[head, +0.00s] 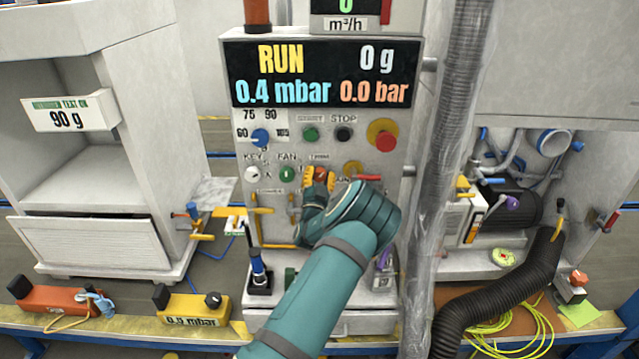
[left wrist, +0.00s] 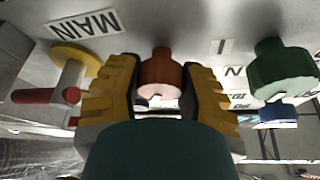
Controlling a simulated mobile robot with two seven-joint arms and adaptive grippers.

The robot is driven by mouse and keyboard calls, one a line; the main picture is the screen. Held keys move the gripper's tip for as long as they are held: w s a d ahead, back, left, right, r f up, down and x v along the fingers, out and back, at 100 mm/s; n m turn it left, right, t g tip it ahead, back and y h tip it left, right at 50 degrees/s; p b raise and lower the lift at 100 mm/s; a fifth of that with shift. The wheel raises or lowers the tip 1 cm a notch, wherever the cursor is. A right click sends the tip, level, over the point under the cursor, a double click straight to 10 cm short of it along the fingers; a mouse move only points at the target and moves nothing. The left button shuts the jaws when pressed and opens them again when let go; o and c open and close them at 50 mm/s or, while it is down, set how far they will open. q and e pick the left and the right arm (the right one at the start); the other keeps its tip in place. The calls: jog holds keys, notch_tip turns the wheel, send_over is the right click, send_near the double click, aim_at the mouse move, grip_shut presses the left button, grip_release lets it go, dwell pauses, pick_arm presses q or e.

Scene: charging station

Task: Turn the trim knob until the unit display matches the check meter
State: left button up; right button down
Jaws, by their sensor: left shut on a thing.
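The unit display (head: 320,76) on the grey control panel reads RUN, 0 g, 0.4 mbar and 0.0 bar. The yellow check meter (head: 193,310) at the front left appears to read 0.5 mbar. My left gripper (head: 319,178) is at the panel just under the TRIM label. In the left wrist view the orange-brown trim knob (left wrist: 160,72) sits between its two yellow fingers, and the gripper is shut on it. In the head view the gripper mostly hides the knob. My right gripper is not in view.
The green FAN knob (head: 287,173) is close left of my gripper, and the yellow MAIN switch with a red handle (left wrist: 60,80) is close on its other side. START (head: 310,134) and STOP (head: 344,134) buttons are above. A grey hose (head: 455,150) runs down right of the panel.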

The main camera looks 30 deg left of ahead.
pick_arm(q)
jog(key=m+h+b, duration=0.1)
jog(key=m+h, duration=0.1)
jog(key=m, duration=0.1)
jog(key=shift+r+m, duration=0.1)
jog(key=shift+m, duration=0.2)
jog(key=shift+r+m+h+b, duration=0.1)
jog(key=shift+m+h+b, duration=0.7)
jog(key=shift+m, duration=1.1)
jog(key=o, duration=1.2)
jog(key=shift+w, duration=0.1)
jog(key=shift+f, duration=0.2)
jog(key=shift+s+d+f, duration=0.1)
jog(key=shift+s, duration=0.25)
jog(key=v, duration=1.1)
jog(key=shift+s, duration=0.15)
